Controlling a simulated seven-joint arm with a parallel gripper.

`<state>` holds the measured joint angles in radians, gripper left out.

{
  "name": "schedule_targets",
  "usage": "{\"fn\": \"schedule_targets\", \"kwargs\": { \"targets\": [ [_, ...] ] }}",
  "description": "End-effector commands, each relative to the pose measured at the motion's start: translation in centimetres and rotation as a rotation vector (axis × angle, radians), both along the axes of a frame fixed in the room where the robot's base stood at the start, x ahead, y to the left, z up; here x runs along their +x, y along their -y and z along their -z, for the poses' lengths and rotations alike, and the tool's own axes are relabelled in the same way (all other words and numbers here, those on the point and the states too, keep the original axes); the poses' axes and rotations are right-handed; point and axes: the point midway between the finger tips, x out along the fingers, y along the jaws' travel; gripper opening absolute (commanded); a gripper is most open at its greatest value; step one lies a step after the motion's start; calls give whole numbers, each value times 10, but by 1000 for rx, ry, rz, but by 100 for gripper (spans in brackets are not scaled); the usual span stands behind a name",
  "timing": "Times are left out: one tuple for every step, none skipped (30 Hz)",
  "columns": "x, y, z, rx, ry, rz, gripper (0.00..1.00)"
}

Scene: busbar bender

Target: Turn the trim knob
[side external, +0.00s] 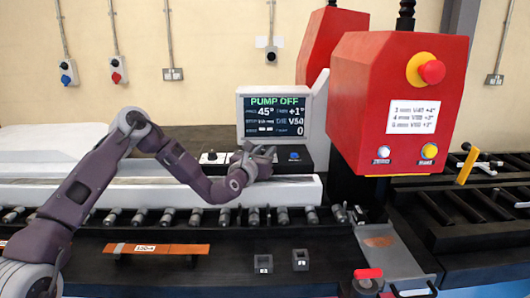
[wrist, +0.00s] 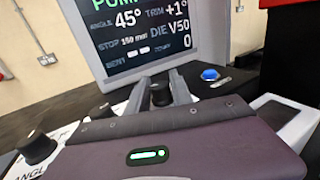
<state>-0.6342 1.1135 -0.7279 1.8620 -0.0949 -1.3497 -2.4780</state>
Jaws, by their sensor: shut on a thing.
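The trim knob (wrist: 160,94) is a small black knob on the control panel, below the screen. My gripper (wrist: 161,92) is shut on it, with one grey finger on each side. In the side external view my gripper (side external: 262,154) reaches down to the panel (side external: 320,142), and the knob is hidden there. The screen (wrist: 148,32) shows angle 45°, trim +1°, die V50 and stop 150; in the side external view the screen (side external: 275,115) also reads PUMP OFF.
A black angle knob (wrist: 38,148) is left of my gripper and a blue button (wrist: 210,74) right of it. The red press head (side external: 400,95) stands close on the right, with an emergency stop (side external: 431,71) and placard. A copper bar (side external: 178,249) and two dark blocks lie in front.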

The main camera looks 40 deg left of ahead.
Motion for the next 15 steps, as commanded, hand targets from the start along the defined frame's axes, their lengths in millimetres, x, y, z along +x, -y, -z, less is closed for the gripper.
{"fn": "schedule_targets", "kwargs": {
  "targets": [
    [0,-1,0,1,0,6,0],
    [0,-1,0,1,0,10,0],
    [0,0,0,1,0,11,0],
    [0,0,0,1,0,10,0],
    [0,0,0,1,0,10,0],
    [0,0,0,1,0,9,0],
    [0,0,0,1,0,9,0],
    [0,0,0,1,0,9,0],
    [0,0,0,1,0,9,29],
    [0,0,0,1,0,8,34],
    [0,0,0,1,0,8,40],
    [0,0,0,1,0,8,48],
    [0,0,0,1,0,8,48],
    [0,0,0,1,0,8,48],
    [0,0,0,1,0,8,48]
  ]
}}
